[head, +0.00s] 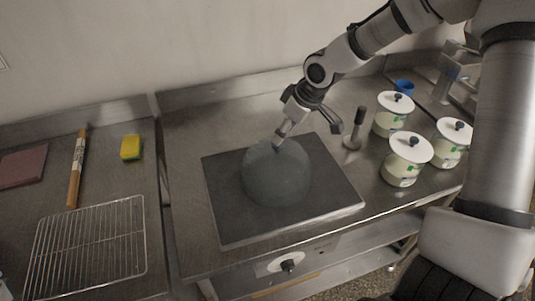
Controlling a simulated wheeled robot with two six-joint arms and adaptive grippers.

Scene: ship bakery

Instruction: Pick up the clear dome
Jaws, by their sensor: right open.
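The clear dome (276,178) is a greyish, see-through cover. It sits on a dark square plate (233,222) on the steel counter. My right gripper (279,140) reaches down from the upper right to the top of the dome. Its fingers are open at the dome's top, where a knob would be, but the small size hides whether they touch it. My left gripper is not in view.
White-lidded pots (409,147) and a dark-handled tool (355,128) stand right of the plate. At left are a wire rack (88,247), a rolling pin (76,169), a yellow sponge (131,148) and a reddish board (22,167).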

